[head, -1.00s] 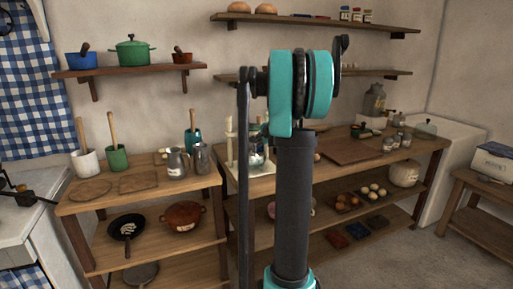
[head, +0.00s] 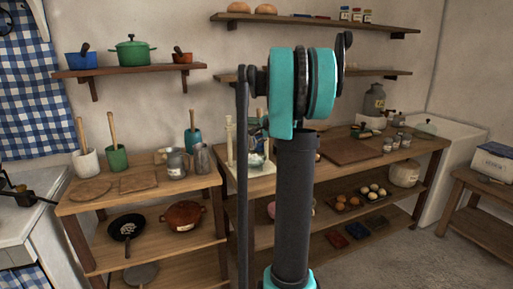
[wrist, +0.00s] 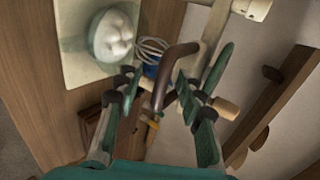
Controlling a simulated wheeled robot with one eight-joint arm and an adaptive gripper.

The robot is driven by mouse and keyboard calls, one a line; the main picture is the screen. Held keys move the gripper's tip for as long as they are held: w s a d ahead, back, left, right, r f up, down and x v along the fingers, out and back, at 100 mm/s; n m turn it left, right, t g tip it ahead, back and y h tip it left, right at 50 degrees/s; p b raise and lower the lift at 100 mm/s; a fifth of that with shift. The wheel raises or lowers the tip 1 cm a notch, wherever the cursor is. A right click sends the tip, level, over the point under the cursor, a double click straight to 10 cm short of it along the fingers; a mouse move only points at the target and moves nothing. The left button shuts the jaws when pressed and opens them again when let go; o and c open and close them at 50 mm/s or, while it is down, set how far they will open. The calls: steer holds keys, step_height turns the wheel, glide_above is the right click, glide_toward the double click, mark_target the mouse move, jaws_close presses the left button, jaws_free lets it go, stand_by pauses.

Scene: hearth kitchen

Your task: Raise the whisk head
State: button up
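A whisk head (wrist: 150,50) with wire loops shows in the wrist view beside a shiny metal bowl (wrist: 112,37). The bowl sits on a cream base plate (wrist: 75,62). A curved dark brown handle (wrist: 178,52) is near the whisk. My gripper (wrist: 158,88) is open, with its two green fingers on either side of this handle; I see no clear contact. In the head view, the whisk stand's pale post (head: 229,140) stands on the middle counter, partly hidden behind my arm. My gripper is hidden or too small to tell there.
Metal jugs (head: 177,163) stand left of the stand. A dark board (head: 348,150) lies to its right, with small jars beyond. Wall shelves (head: 360,73) run above the counter. Open floor lies at the lower right.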

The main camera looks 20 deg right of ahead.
steer(key=v, duration=0.7)
stand_by(0.6)
